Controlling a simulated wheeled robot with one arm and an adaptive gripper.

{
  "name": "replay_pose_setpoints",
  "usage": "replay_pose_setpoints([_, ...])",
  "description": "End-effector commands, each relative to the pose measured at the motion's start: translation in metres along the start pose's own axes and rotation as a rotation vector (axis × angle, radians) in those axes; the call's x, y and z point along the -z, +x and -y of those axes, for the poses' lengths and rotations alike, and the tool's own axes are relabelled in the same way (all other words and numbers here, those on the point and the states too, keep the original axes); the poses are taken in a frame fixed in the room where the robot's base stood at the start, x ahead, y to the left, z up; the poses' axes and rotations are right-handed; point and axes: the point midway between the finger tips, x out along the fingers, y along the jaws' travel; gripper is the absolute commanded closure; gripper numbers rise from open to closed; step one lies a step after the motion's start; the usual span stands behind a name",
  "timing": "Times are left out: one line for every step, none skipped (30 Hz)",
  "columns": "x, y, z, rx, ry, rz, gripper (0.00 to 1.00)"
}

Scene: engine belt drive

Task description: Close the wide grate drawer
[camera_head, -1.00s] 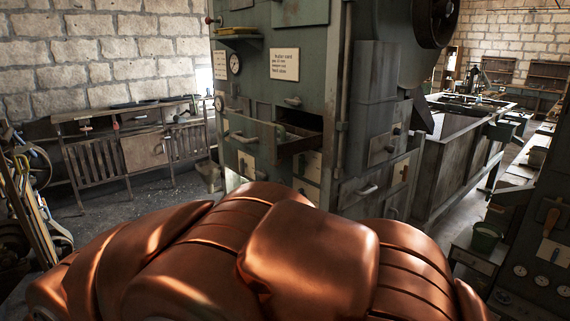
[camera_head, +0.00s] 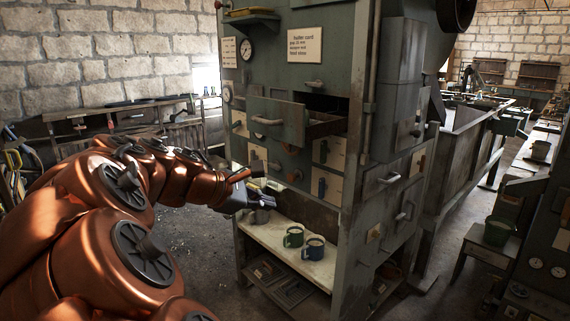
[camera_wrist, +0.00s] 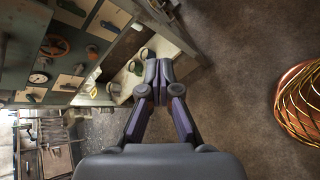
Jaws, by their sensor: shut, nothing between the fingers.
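The wide drawer (camera_head: 277,122) sticks out of the front of the green-grey cabinet (camera_head: 338,75), with a long pale handle on its front panel. A dark opening shows above and behind it. I cannot pick it out surely in the wrist view. My gripper (camera_head: 248,190) is in front of the cabinet, lower and left of the drawer, apart from its handle. In the wrist view my gripper (camera_wrist: 157,68) has its dark fingers together with nothing between them.
A lower shelf (camera_head: 270,232) holds a green mug (camera_head: 293,237) and a blue mug (camera_head: 315,248). Smaller drawers surround the wide one. A workbench (camera_head: 130,118) stands along the back left wall. Bare floor (camera_head: 195,240) lies left of the cabinet.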

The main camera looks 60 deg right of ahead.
Motion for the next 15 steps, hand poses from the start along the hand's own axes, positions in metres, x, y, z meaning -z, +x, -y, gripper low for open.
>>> replay_pose_setpoints([0.002,0.012,-0.019,-0.049,-0.081,0.078,1.0])
replay_pose_setpoints([0.002,0.015,-0.032,-0.074,-0.136,0.122,1.0])
replay_pose_setpoints([0.002,0.017,-0.049,-0.107,-0.21,0.179,1.0])
replay_pose_setpoints([0.003,0.019,-0.06,-0.128,-0.265,0.219,1.0])
replay_pose_setpoints([0.004,0.02,-0.071,-0.145,-0.318,0.26,1.0])
replay_pose_setpoints([0.008,0.022,-0.084,-0.166,-0.388,0.308,1.0])
replay_pose_setpoints([0.011,0.022,-0.093,-0.179,-0.436,0.342,1.0])
replay_pose_setpoints([0.013,0.023,-0.101,-0.189,-0.481,0.372,1.0])
replay_pose_setpoints([0.017,0.024,-0.11,-0.2,-0.535,0.409,1.0])
replay_pose_setpoints([0.02,0.024,-0.116,-0.208,-0.571,0.434,1.0])
replay_pose_setpoints([0.023,0.024,-0.121,-0.215,-0.602,0.453,1.0])
replay_pose_setpoints([0.027,0.024,-0.127,-0.222,-0.639,0.476,1.0])
replay_pose_setpoints([0.029,0.025,-0.131,-0.225,-0.662,0.49,1.0])
replay_pose_setpoints([0.031,0.025,-0.133,-0.227,-0.68,0.501,1.0])
replay_pose_setpoints([0.033,0.025,-0.136,-0.229,-0.698,0.512,1.0])
